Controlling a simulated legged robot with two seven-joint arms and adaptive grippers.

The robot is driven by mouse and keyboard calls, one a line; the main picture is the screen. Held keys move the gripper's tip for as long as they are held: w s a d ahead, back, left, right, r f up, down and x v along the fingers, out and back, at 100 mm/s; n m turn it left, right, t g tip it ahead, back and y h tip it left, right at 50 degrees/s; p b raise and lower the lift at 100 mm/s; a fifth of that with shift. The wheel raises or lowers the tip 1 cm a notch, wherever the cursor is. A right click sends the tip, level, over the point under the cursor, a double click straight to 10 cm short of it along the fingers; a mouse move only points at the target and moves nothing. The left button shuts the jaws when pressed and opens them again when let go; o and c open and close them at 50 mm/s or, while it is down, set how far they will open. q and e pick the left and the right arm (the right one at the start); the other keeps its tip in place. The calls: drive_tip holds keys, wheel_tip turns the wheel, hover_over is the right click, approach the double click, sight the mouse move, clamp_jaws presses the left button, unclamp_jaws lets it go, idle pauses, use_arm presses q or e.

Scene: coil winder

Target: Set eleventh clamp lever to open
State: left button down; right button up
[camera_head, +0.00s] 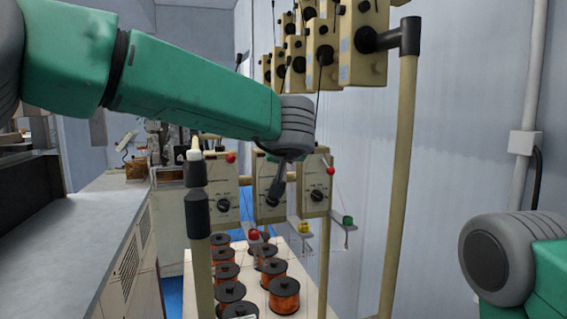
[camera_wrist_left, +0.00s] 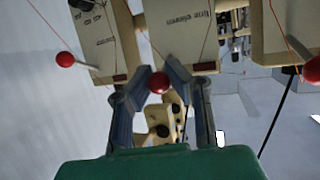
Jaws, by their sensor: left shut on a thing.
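A row of beige clamp boxes hangs in the middle of the head view: a left box (camera_head: 222,205), a middle box (camera_head: 264,170) and a right box (camera_head: 316,195). The left and right boxes each have a red ball-ended lever, left (camera_head: 230,158) and right (camera_head: 331,171). My left gripper (camera_head: 274,202) reaches down in front of the middle box and hides part of it. My right gripper is out of view.
Copper wire spools (camera_head: 284,294) stand on a pale table below the boxes. A beige post (camera_head: 402,170) rises at the right. More beige boxes (camera_head: 362,40) hang above. A grey counter (camera_head: 70,225) lies to the left.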

use_arm(q)
drive_tip(key=shift+w+r+g, duration=0.15)
drive_tip(key=shift+r+g, duration=0.25)
drive_tip(key=shift+g, duration=0.1)
drive_tip(key=c, duration=1.4)
unclamp_jaws()
drive_tip(key=shift+c, duration=0.2)
drive_tip(key=shift+w+d+f, duration=0.15)
drive_tip(key=shift+d+f, duration=0.05)
drive_tip(key=shift+s+r, duration=0.25)
drive_tip(key=shift+s, duration=0.2)
drive_tip(key=v, duration=1)
drive_tip(key=shift+s, duration=0.35)
drive_tip(key=shift+d+r, duration=0.1)
